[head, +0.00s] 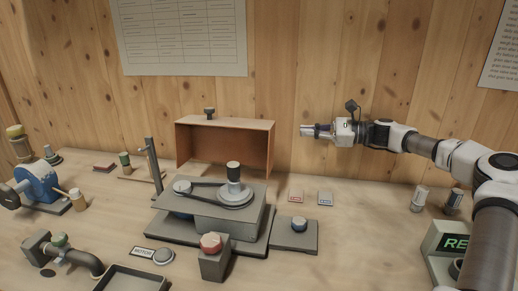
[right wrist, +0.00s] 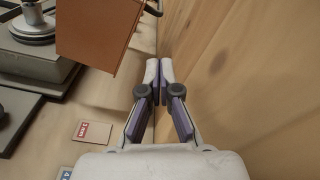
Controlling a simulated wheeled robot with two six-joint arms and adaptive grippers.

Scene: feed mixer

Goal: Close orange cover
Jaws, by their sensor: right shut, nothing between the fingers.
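The orange cover (head: 223,124) stands tilted up behind the grey belt-and-pulley machine (head: 212,204), its hollow inside facing forward. A dark knob (head: 209,112) sits at its top edge. The machine's belt and pulleys are exposed. The cover also shows at the top of the right wrist view (right wrist: 93,32). My right gripper (head: 306,131) is to the right of the cover, near the wooden wall, apart from it. In the right wrist view its fingertips (right wrist: 159,70) are together with nothing between them. My left gripper is not in view.
A thin post (head: 153,165) stands left of the cover. The table at centre right is mostly clear.

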